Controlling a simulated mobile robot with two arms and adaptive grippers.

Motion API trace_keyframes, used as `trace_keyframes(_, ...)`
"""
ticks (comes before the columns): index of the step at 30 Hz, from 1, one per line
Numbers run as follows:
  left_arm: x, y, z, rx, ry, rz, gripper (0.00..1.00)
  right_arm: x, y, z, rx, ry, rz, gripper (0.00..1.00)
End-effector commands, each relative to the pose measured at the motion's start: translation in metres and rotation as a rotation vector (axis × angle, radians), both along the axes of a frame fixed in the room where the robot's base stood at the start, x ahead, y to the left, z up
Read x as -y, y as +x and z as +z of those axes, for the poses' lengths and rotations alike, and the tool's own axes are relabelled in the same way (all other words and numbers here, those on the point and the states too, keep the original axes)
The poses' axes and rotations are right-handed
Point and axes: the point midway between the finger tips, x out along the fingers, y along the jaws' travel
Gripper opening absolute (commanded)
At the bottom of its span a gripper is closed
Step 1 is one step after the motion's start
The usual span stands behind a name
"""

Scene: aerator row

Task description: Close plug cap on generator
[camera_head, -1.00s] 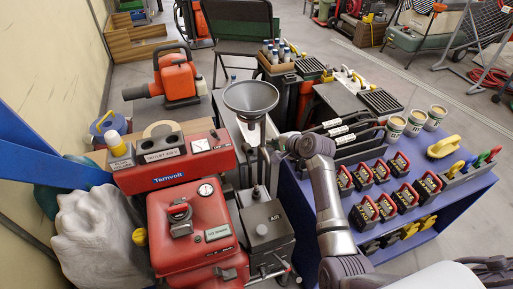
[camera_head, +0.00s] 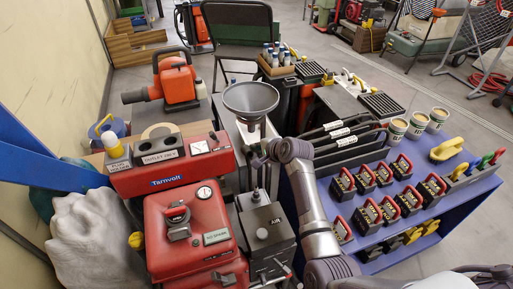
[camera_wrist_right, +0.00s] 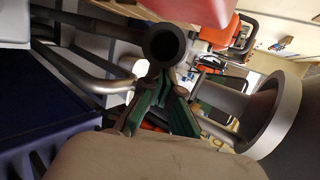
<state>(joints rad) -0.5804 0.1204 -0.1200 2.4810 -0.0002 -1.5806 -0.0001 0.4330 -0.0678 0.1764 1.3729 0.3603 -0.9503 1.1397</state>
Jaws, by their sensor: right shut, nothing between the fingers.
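The red generator (camera_head: 205,166) with a blue "Tamvolt" label stands left of centre in the head view. On its top left is a dark outlet panel (camera_head: 158,157) with two dark round openings. A yellow-topped piece (camera_head: 112,145) stands left of that panel. I cannot tell which part is the plug cap. My right gripper (camera_head: 259,160) is right of the generator, just below the grey funnel. It also shows in the wrist view (camera_wrist_right: 163,92), its green-padded fingers shut and empty. My left gripper is out of view.
A grey funnel (camera_head: 250,98) stands close to my right gripper. A dark grey box with a knob (camera_head: 264,232) sits right of the red block. A blue bench (camera_head: 460,202) with several red-handled black blocks fills the right. A dark tube end (camera_wrist_right: 165,44) is beyond the fingers.

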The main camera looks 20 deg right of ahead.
Motion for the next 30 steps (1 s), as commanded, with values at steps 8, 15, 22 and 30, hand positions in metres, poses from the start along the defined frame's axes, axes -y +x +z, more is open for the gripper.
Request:
trace_keyframes(8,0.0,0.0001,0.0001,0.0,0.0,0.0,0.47,0.0,-0.0008,-0.0004,0.009,0.0,0.001,0.0)
trace_keyframes(15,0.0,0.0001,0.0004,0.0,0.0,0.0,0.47,-0.0004,-0.0033,0.0007,0.058,0.003,0.003,0.0)
trace_keyframes(22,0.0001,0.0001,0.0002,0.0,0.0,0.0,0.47,-0.0003,-0.0053,0.0019,0.093,0.004,0.003,0.0)
trace_keyframes(30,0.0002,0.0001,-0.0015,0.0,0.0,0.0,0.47,0.0,-0.0085,0.0025,0.143,0.004,0.003,0.0)
